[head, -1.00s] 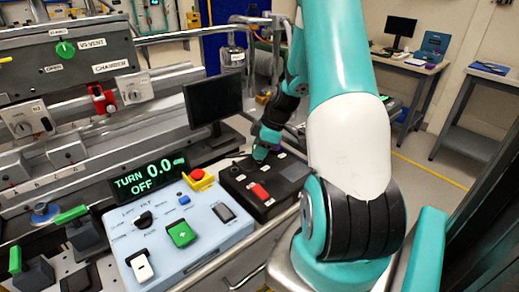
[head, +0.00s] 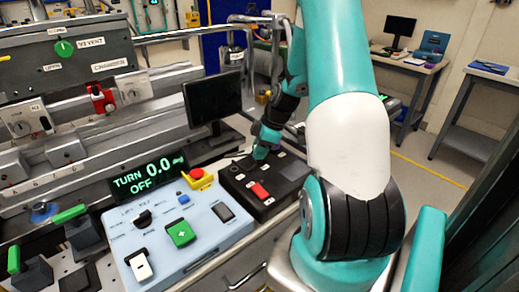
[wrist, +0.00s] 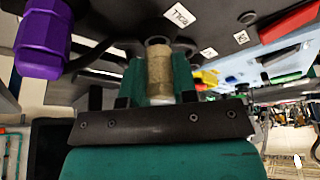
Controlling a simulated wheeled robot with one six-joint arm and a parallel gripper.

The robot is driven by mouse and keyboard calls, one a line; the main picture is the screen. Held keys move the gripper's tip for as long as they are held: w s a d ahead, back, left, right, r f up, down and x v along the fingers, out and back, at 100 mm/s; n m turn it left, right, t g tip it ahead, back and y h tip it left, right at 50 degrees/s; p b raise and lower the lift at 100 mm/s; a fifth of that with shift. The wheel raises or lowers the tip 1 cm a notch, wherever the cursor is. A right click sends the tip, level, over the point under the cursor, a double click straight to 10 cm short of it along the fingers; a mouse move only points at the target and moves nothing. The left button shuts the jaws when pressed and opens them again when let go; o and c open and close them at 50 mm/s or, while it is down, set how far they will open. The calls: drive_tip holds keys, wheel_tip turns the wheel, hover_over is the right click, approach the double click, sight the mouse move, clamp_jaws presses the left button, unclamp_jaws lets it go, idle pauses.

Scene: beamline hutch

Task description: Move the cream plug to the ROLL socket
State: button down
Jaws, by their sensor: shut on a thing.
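My gripper (wrist: 158,85) is shut on the cream plug (wrist: 159,72), which sits upright between its two teal fingers in the wrist view. The plug's far end is close to the dark panel, near a dark round opening; I cannot tell whether it is in it. A white label (wrist: 180,15), perhaps ROLL but hard to read, lies just beyond the plug. In the head view my gripper (head: 262,150) is low over the back of the black box (head: 285,185); the plug is too small to make out there.
A purple plug (wrist: 42,40) with a dark cable stands left of my gripper in the wrist view. A red block (head: 260,190) sits on the black box. The pale control box (head: 200,245) stands to its left, a dark monitor (head: 212,100) behind.

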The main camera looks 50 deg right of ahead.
drive_tip(key=shift+f+b, duration=0.3)
drive_tip(key=shift+f, duration=0.15)
drive_tip(key=c, duration=0.8)
unclamp_jaws()
drive_tip(key=shift+r, duration=0.15)
drive_tip(key=v, duration=1.7)
drive_tip(key=shift+s+r, duration=0.1)
